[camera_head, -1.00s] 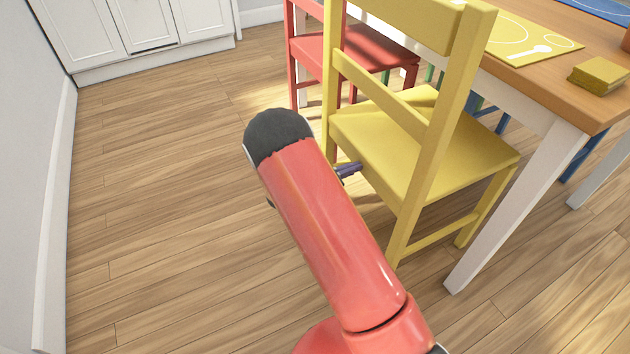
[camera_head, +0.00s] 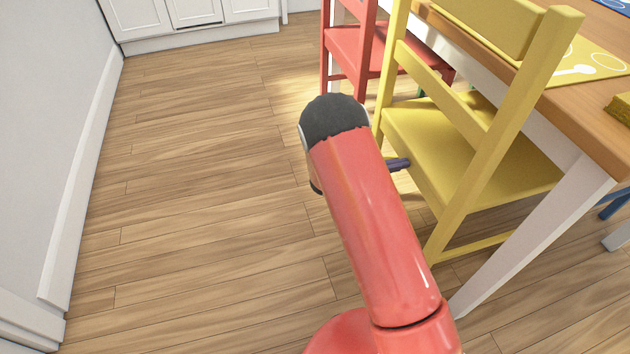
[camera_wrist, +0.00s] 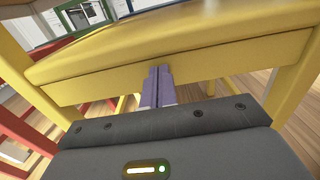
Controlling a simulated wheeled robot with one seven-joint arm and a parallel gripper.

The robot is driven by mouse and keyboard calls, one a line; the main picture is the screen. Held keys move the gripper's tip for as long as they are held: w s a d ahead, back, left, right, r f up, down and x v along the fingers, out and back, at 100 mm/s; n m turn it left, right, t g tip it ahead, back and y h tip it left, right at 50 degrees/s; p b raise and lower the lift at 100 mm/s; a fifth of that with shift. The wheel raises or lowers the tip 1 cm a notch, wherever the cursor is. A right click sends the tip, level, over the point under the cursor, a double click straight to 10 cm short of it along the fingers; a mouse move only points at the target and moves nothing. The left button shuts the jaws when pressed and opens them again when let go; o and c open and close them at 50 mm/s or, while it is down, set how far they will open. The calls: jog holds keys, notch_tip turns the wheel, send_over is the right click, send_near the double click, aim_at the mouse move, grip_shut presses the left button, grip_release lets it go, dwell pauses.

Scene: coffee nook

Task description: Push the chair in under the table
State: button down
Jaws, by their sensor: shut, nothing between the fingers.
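The yellow chair (camera_head: 465,150) stands at the right of the head view, its back toward me and its seat partly under the table's edge. The wooden table (camera_head: 590,115) with white legs is beyond it at the right. My gripper (camera_head: 405,163) shows as a small purple-grey tip at the rear edge of the chair's seat, mostly hidden behind my red arm. In the wrist view my gripper (camera_wrist: 157,72) has its fingers together, empty, with the tips at the yellow seat's edge board (camera_wrist: 205,65). I cannot tell for sure whether they touch it.
A red chair (camera_head: 345,50) stands at the table beyond the yellow one. A yellow placemat (camera_head: 590,70) lies on the table. White cabinets (camera_head: 200,20) are at the back and a white wall is at the left. The floor at the left is clear.

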jog(key=v, duration=0.9)
jog(key=shift+a, duration=0.25)
jog(key=shift+s, duration=0.1)
jog(key=s+d+r+m+g+y+p, duration=0.2)
jog(key=s+d+r+m+g+y, duration=0.5)
jog(key=s+r+m, duration=0.55)
jog(key=s+a+r+m+t+y+p, duration=0.1)
jog(key=s+a+r+m+t+y, duration=0.1)
jog(key=s+r+m+t+y, duration=0.5)
jog(key=shift+s+a+r+m+y+p, duration=0.4)
jog(key=shift+s+r+m+y, duration=0.9)
jog(key=shift+s+r, duration=2.35)
